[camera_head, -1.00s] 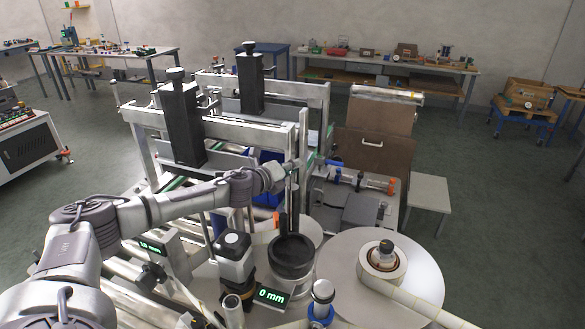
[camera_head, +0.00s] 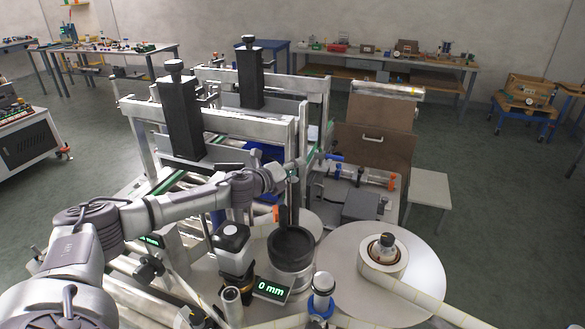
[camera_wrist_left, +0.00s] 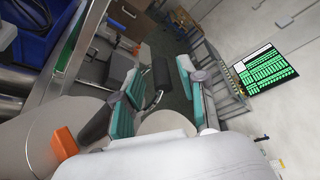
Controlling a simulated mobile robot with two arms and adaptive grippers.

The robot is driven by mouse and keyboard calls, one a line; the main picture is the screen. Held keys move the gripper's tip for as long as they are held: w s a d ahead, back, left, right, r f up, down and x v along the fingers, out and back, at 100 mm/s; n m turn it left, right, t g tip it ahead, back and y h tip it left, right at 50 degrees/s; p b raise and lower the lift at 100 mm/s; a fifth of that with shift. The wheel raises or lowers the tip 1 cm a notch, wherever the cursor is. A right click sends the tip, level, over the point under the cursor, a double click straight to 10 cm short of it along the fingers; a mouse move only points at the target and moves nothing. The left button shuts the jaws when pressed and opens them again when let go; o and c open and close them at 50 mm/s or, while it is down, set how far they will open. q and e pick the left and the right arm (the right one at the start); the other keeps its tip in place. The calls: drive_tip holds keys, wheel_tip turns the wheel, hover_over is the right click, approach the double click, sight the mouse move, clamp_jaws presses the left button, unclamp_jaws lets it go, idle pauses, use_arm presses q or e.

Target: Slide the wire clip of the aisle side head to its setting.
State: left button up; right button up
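My left gripper (camera_head: 296,163) reaches in from the left, beside the upright post of the near labeller frame. In the left wrist view its two teal-padded fingers (camera_wrist_left: 158,95) stand apart with nothing held between them. A small orange piece (camera_head: 276,214) sits low by a dark upright bar (camera_head: 293,203); it also shows in the wrist view (camera_wrist_left: 64,143), left of the fingers and apart from them. I cannot tell whether it is the wire clip, and no wire clip shows clearly. A small display (camera_head: 271,288) reads 0 mm. My right gripper is out of view.
The near frame (camera_head: 225,122) with a black column (camera_head: 181,118) stands behind my arm. A dark round pot (camera_head: 291,252), a black-and-white unit (camera_head: 233,247) and a label reel (camera_head: 384,262) on a pale disc (camera_head: 432,283) crowd the front. Open floor lies to the right.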

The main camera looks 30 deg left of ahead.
use_arm(q)
drive_tip(key=v, duration=1.2)
drive_tip(key=shift+r, duration=0.1)
idle(0.5)
